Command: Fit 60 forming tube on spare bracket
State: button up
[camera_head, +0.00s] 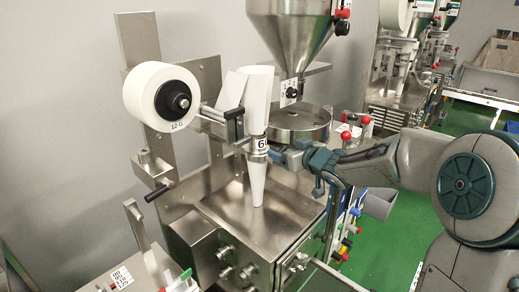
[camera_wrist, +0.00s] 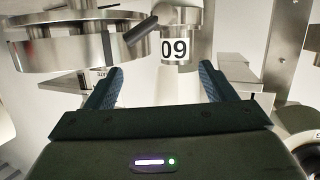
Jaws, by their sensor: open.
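The forming tube (camera_head: 257,182) marked 60 is upright on the front of the machine, with a steel collar and white parts above and below it. In the wrist view its label (camera_wrist: 175,47) reads upside down, beyond and between my two fingertips. A bracket arm (camera_head: 222,117) reaches to the tube's upper part from the left; I cannot tell whether it is the spare bracket. My gripper (camera_head: 273,153) is beside the tube's collar, on its right. It is open in the wrist view (camera_wrist: 162,72), with nothing between its fingers; contact with the tube is not visible.
A steel hopper (camera_head: 292,35) and round pan (camera_head: 298,123) stand close behind the tube. The steel deck (camera_head: 285,215) below is mostly bare. Red-knobbed levers (camera_head: 346,136) are at right.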

aim_at(254, 134)
jog(key=w+a, duration=0.2)
jog(key=w+a+y+p, duration=0.1)
jog(key=w+a, duration=0.1)
jog(key=a, duration=0.1)
jog(key=w+a+n+y, duration=0.1)
jog(key=w+a, duration=0.1)
jog(key=w, duration=0.1)
jog(key=shift+a+r+g, duration=0.25)
jog(key=shift+r+g, duration=0.05)
jog(key=shift+r, duration=0.05)
jog(key=shift+f+p+x, duration=0.15)
jog(key=shift+p+x, duration=0.4)
jog(key=shift+x, duration=0.7)
jog(key=shift+f+p+x, duration=0.15)
jog(key=shift+p+x, duration=0.4)
jog(key=shift+x, duration=0.75)
jog(key=shift+s+y, duration=0.1)
jog(key=shift+y, duration=0.2)
grip_shut()
